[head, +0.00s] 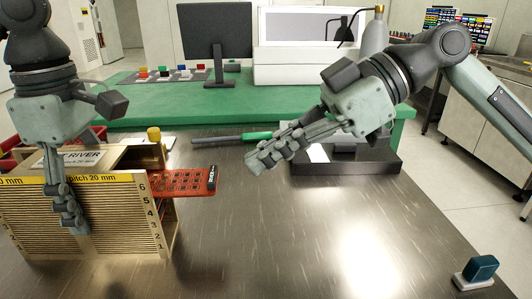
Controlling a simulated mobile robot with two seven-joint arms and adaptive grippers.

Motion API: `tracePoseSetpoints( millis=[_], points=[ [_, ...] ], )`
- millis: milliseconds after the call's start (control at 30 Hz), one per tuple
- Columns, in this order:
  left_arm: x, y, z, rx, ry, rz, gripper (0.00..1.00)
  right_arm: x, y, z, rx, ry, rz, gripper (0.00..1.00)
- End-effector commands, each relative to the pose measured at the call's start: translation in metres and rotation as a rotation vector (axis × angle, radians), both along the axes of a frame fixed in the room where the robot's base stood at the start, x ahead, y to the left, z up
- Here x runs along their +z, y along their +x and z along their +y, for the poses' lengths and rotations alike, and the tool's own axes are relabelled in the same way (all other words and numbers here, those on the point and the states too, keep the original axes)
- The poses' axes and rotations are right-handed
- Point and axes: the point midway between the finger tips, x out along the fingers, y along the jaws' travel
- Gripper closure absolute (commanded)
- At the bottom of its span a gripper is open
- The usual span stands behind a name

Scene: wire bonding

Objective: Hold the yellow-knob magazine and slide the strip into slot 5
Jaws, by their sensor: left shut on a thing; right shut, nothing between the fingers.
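The magazine (110,228) stands at the left of the steel table, a slotted box marked "pitch 20 mm" with slot numbers by its right edge. A yellow knob (153,134) stands at its top right. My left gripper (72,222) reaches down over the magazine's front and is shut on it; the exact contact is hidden. The red strip (185,182), with rows of dark squares, sticks out to the right of the magazine near its upper slots. I cannot tell which slot it lies in.
A tool with a green handle (256,135) lies behind the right gripper. A dark stand (345,164) sits under the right arm. A teal-topped block (481,268) is at the front right. The table middle is clear. A monitor (215,35) stands on the green bench behind.

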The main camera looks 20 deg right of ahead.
Motion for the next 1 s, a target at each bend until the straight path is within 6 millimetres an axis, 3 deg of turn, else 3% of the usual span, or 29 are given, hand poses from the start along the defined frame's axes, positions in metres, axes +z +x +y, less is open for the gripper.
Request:
tracePoseSetpoints(
  millis=[367, 1000],
  points=[
    [0.0, 0.0, 0.0, 0.001, 0.0, -0.002, 0.91, 0.019, -0.002, -0.012, 0.001, 0.0, 0.0, 1.0],
    [0.0, 0.001, 0.0, 0.001, 0.001, -0.002, 0.91, -0.013, 0.006, 0.034, 0.001, 0.0, 0.0, 1.0]
  ],
)
